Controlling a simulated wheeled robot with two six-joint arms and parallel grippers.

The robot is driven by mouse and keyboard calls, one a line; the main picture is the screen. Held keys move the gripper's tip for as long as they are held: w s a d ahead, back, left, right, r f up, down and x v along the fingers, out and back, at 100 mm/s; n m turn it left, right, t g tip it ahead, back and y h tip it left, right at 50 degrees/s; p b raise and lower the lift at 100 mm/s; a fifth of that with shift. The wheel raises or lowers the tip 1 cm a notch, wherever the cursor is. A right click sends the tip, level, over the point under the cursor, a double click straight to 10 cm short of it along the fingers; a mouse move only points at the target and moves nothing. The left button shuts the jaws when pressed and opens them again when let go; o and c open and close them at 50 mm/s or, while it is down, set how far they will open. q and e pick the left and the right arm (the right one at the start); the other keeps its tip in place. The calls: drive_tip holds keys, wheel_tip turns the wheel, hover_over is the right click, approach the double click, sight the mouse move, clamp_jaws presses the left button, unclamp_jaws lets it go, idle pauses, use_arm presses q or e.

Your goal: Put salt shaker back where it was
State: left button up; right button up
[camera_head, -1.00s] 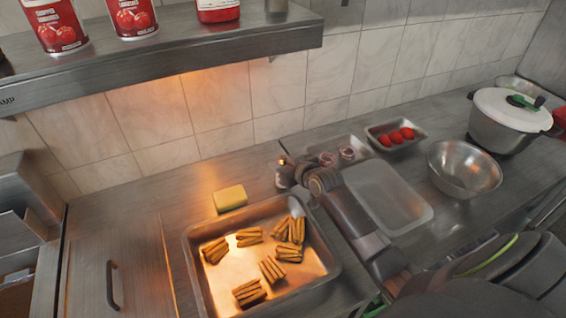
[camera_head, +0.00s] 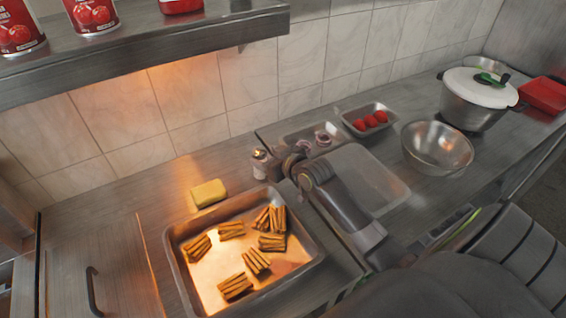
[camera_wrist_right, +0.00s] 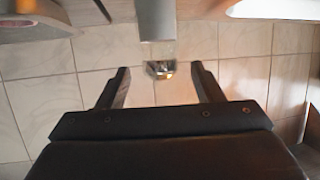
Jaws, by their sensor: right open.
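The salt shaker (camera_head: 261,166), small with a metallic top, stands upright on the counter by the wall, just behind the far right corner of the large tray. My right gripper (camera_head: 281,168) is just right of it, low over the counter. In the right wrist view the gripper (camera_wrist_right: 162,84) is open, its two fingers apart. What looks like the shaker (camera_wrist_right: 159,69) shows in the gap between the fingertips, clear of both. My left gripper is not in view.
The large tray (camera_head: 172,246) holds several bundles of brown sticks. A yellow block (camera_head: 208,193) lies behind it. Right are an empty tray (camera_head: 372,185), a tray of red pieces (camera_head: 352,132), a metal bowl (camera_head: 437,147) and a lidded pot (camera_head: 474,108). A shelf (camera_head: 190,43) overhangs the left side.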

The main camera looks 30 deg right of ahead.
drive_tip(key=a+v, duration=0.1)
drive_tip(key=v, duration=0.6)
drive_tip(key=shift+s+d+r+b, duration=0.15)
drive_tip(key=shift+s+d+b, duration=0.2)
drive_tip(key=shift+d, duration=0.15)
